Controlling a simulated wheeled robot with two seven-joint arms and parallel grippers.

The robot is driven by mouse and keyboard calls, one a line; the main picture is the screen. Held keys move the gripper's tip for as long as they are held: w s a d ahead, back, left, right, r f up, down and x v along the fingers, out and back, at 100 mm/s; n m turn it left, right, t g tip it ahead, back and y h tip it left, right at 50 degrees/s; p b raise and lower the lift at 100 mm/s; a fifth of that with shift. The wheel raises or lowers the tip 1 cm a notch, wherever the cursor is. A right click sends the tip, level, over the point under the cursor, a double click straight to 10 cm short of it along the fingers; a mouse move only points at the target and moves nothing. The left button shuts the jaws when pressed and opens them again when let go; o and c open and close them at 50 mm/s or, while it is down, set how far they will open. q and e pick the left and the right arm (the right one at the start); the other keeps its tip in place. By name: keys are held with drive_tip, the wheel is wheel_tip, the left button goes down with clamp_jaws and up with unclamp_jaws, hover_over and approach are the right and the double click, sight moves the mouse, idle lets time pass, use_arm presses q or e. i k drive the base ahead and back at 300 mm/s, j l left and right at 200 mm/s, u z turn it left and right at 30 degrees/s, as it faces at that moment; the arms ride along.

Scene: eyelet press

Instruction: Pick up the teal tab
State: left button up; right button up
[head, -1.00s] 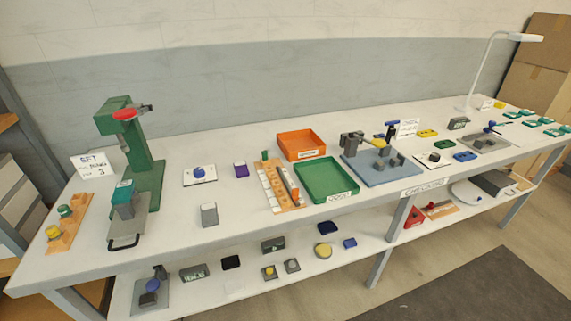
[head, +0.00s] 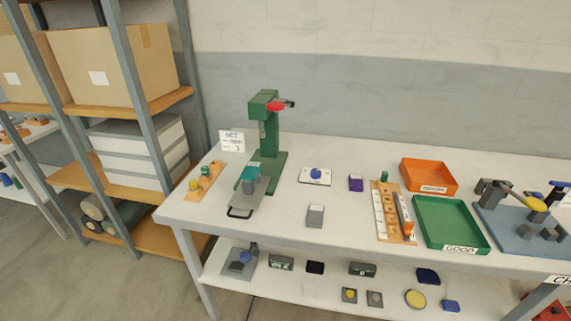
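A small teal piece (head: 249,173) sits on top of a grey block on the grey plate (head: 246,203) in front of the green press (head: 270,145). It is small in the head view, and I cannot tell whether it is a separate tab or part of that block. The press has a red part at its top, and the plate has a dark handle at its front. Neither of my grippers is in view.
A wooden holder (head: 204,183) stands left of the press. To the right are a grey block (head: 315,215), a purple block (head: 355,183), an orange tray (head: 432,187) and a green tray (head: 430,225). A shelving unit (head: 130,105) stands left of the table.

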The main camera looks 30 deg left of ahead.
sight(252, 170)
drive_tip(key=u, duration=1.2)
